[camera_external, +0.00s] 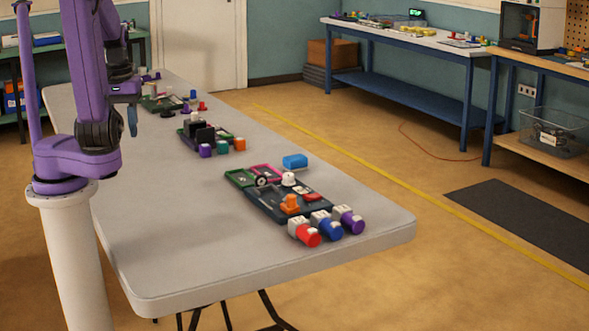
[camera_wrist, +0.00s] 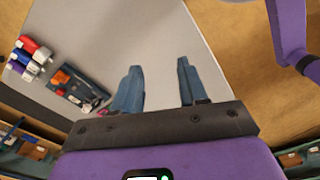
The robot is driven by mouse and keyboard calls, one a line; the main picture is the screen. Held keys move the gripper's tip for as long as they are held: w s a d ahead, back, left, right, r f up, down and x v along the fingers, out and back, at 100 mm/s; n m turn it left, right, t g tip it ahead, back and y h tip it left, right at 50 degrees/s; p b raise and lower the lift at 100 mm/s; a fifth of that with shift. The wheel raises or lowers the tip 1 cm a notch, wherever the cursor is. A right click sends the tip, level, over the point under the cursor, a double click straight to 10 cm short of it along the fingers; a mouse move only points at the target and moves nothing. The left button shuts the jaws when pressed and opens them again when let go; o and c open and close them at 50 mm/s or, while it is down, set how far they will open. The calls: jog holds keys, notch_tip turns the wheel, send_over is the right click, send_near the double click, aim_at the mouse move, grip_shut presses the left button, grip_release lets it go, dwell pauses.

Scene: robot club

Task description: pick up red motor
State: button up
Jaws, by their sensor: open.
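The red motor (camera_external: 305,232), a red round part with a pale body, sits at the near right end of the long grey table. It is beside a blue motor (camera_external: 327,224) and a purple motor (camera_external: 349,219). The red motor also shows small at the upper left of the wrist view (camera_wrist: 28,43), beside the blue one (camera_wrist: 42,54). My gripper (camera_wrist: 159,68) is open, with two bluish fingers apart and nothing between them. In the external view my gripper (camera_external: 132,118) is above the table's left side, well away from the red motor.
A dark tray (camera_external: 262,206) holding an orange part (camera_external: 290,204) and other pieces lies just behind the motors. A blue block (camera_external: 295,161) lies farther back. More part groups (camera_external: 212,138) stand along the table's far half. The near left tabletop is bare.

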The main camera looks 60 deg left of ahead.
jog(key=shift+o, duration=1.2)
